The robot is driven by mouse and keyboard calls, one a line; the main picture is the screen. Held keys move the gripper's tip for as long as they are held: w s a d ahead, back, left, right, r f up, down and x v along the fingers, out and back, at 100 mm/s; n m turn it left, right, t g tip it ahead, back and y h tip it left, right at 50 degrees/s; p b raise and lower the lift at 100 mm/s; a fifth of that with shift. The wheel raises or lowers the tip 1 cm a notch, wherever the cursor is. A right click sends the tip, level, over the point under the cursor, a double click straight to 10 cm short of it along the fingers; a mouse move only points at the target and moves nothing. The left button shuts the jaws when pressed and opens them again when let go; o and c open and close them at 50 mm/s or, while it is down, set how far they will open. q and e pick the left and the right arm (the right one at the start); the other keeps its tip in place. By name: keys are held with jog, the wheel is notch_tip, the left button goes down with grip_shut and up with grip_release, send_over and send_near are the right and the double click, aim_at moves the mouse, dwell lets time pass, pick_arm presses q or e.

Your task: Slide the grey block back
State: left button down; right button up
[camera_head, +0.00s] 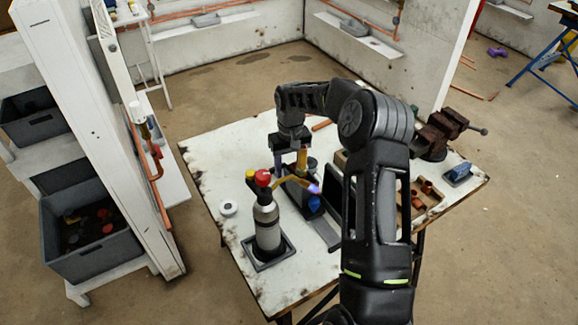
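My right arm comes in from the lower right and reaches over the white table (215,150). Its gripper (291,165) points down above the middle of the table. The fingertips are small and partly hidden, so I cannot tell whether they are open or shut. A dark grey block-like shape (297,192) lies just below the gripper, partly hidden by a torch nozzle. I cannot tell whether they touch, or whether this is the grey block. A flat grey strip (326,234) runs toward the front from there. My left gripper is not in view.
A torch with a grey bottle (266,228) and red knob stands in a dark tray (289,254); its nozzle reaches toward the gripper. A blue item (459,173), a rusty vise (440,132) and copper fittings (426,187) are at the right.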

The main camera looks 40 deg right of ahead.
jog(key=shift+c, duration=0.4)
grip_shut()
dwell(0.9)
